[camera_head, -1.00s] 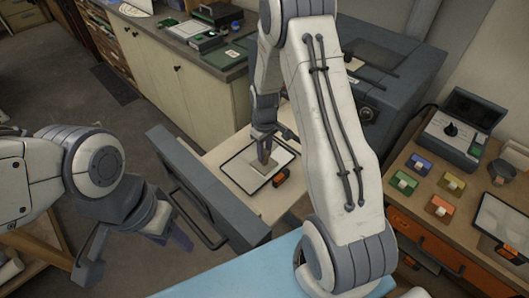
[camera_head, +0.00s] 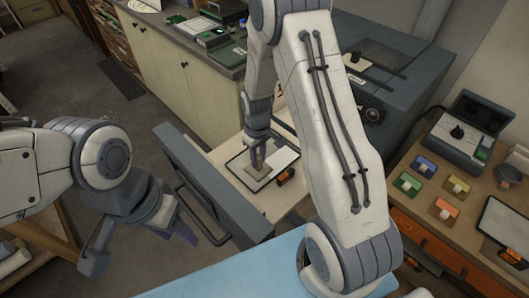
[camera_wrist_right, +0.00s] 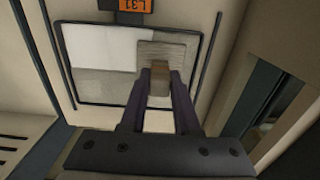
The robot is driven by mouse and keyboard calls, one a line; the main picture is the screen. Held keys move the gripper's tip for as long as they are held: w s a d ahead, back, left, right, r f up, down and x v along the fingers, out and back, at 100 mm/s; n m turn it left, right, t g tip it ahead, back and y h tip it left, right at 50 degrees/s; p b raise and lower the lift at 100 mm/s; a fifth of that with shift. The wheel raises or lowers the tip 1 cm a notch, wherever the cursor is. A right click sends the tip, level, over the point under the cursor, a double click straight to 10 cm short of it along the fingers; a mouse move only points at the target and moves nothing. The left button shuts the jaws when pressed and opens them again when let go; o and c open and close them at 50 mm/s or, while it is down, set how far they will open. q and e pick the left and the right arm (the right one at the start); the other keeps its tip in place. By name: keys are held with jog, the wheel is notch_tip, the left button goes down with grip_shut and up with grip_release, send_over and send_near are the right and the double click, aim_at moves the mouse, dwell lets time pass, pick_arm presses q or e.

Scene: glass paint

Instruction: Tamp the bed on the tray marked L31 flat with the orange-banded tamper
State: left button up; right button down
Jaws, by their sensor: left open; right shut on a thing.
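The tray (camera_head: 229,160) lies on a pale pulled-out shelf in the head view. Its orange tag (camera_wrist_right: 135,5) reads L31 in the right wrist view. Its bed is white on one part (camera_wrist_right: 98,45) and grey elsewhere. My right gripper (camera_wrist_right: 158,84) is shut on the handle of a tamper (camera_wrist_right: 176,50), whose flat square plate is over the bed; I cannot tell whether it touches. The tamper also shows in the head view (camera_head: 257,173). My left gripper (camera_head: 146,245) is open and empty, away from the tray.
A grey door panel (camera_head: 212,190) with a bar handle stands left of the shelf. A grey kiln-like box (camera_head: 385,85) is behind. Several coloured blocks, including an orange one (camera_head: 444,209), and another tray (camera_head: 510,222) sit on the wooden bench at right.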

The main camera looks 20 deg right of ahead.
jog(key=shift+s+a, duration=0.15)
jog(key=shift+a, duration=0.4)
jog(key=shift+f+b, duration=0.55)
jog(key=shift+f, duration=0.25)
jog(key=shift+f, duration=0.3)
dwell(0.7)
jog(key=shift+r+p, duration=0.8)
jog(key=shift+r, duration=0.35)
